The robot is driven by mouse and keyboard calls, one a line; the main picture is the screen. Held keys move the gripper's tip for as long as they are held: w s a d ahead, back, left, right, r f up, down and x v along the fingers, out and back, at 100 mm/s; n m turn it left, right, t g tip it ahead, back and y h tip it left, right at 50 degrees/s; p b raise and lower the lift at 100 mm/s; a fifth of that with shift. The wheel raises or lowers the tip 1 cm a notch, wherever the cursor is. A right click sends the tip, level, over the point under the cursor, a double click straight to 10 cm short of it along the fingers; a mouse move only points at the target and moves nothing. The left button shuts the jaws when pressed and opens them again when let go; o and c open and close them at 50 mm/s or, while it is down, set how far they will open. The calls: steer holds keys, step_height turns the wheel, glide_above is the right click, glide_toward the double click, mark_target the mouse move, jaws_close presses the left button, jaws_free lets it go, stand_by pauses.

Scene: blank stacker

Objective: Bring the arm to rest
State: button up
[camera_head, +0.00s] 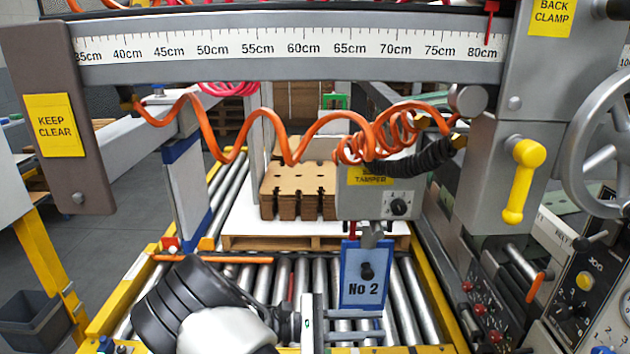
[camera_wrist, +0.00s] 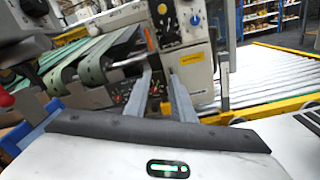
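My gripper (camera_head: 380,325) is low in the middle of the head view, reaching right from my dark-ringed, white wrist. Its two grey fingers lie parallel with a gap between them, and nothing shows in the gap. It appears in front of the roller conveyor (camera_head: 293,270), below the blue "No 2" plate (camera_head: 352,291). In the wrist view, the gripper (camera_wrist: 160,78) points toward a grey control box with knobs (camera_wrist: 182,22). The fingers are apart there too, with no object between them.
A stack of brown blanks (camera_head: 292,190) sits on a white-topped pallet (camera_head: 270,243) on the conveyor. A grey ruler beam (camera_head: 290,47) with a coiled orange hose (camera_head: 290,150) crosses above. A control panel (camera_head: 590,290) and handwheel (camera_head: 600,130) stand at right.

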steer(key=s+d+r+m+t+y, duration=0.1)
steer(key=s+r+m+t+y, duration=0.2)
steer(key=s+r+m+y, duration=0.55)
steer(key=s+d+r+m+t+y, duration=0.2)
steer(key=s+r+m+y, duration=0.3)
steer(key=s+r+y, duration=0.65)
step_height(320, 180, up, 27)
steer(key=w+h+p, duration=0.2)
steer(key=p, duration=2.3)
steer(key=shift+w+a, duration=0.15)
steer(key=shift+w, duration=0.05)
